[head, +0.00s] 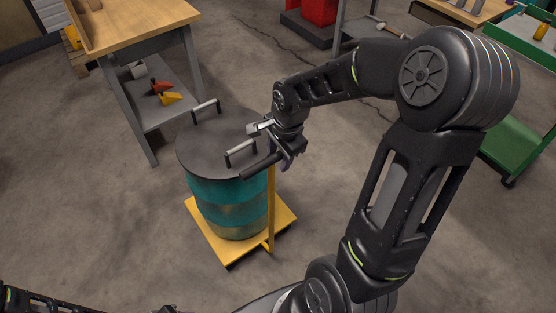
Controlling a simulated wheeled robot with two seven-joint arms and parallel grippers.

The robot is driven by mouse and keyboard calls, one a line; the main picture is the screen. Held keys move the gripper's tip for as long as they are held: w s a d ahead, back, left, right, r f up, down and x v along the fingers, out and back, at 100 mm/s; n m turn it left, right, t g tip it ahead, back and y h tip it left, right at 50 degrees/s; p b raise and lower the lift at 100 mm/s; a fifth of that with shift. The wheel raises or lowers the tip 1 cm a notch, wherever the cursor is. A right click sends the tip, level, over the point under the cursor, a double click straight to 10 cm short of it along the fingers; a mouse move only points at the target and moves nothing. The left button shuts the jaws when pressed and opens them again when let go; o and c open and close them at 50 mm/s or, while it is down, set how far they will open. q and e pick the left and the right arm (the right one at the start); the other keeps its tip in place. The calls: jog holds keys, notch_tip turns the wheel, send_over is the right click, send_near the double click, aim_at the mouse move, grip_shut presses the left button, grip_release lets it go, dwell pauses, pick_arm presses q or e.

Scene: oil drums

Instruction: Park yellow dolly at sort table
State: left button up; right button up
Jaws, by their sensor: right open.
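The yellow dolly (221,247) stands on the floor with a teal drum (232,205) upright on it. The drum has a dark lid (208,150) with two bar handles. A yellow post (271,215) rises from the dolly's right side to a black push bar (259,166) at lid height. My right gripper (287,157) is open at the right end of this bar. I cannot tell whether the bar lies between its fingers. A wood-topped table (130,24), which may be the sort table, stands behind the drum to the left.
The table's grey lower shelf (150,100) holds red and yellow items (168,94). A green cart (515,145) stands at the right. A grey stand (372,35) and a red object (320,10) are at the back. The floor left of the dolly is clear.

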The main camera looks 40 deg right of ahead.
jog(key=f, duration=0.2)
jog(key=shift+w+f, duration=0.3)
jog(key=shift+f, duration=0.1)
jog(key=shift+c, duration=0.5)
grip_shut()
dwell(0.7)
